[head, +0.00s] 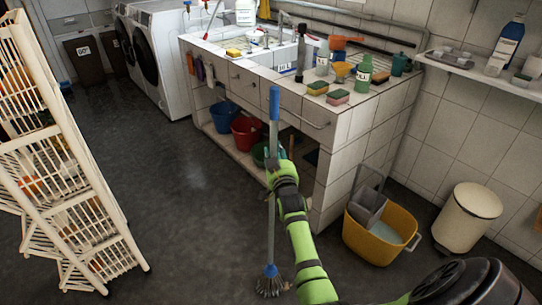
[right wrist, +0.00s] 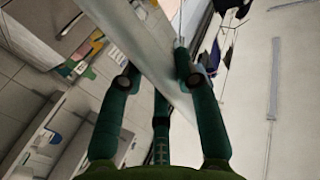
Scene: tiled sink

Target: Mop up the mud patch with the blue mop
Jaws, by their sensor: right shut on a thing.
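The blue mop (head: 271,230) stands nearly upright, with a blue grip at its top, a grey pole and a blue-grey stringy head (head: 270,285) low on the floor at the bottom of the head view. My right gripper (head: 277,160) is shut around the upper pole, just below the blue grip. In the right wrist view the dark green fingers (right wrist: 160,80) show with a pale band between them. A small brownish spot shows just right of the mop head; I cannot tell whether it is the mud patch. My forearm covers the floor beside it. My left gripper is out of view.
A tiled sink counter (head: 340,130) with bottles and sponges stands close behind the mop. A yellow mop bucket (head: 378,240) and a cream bin (head: 467,217) are at right. The middle-left dark floor is clear.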

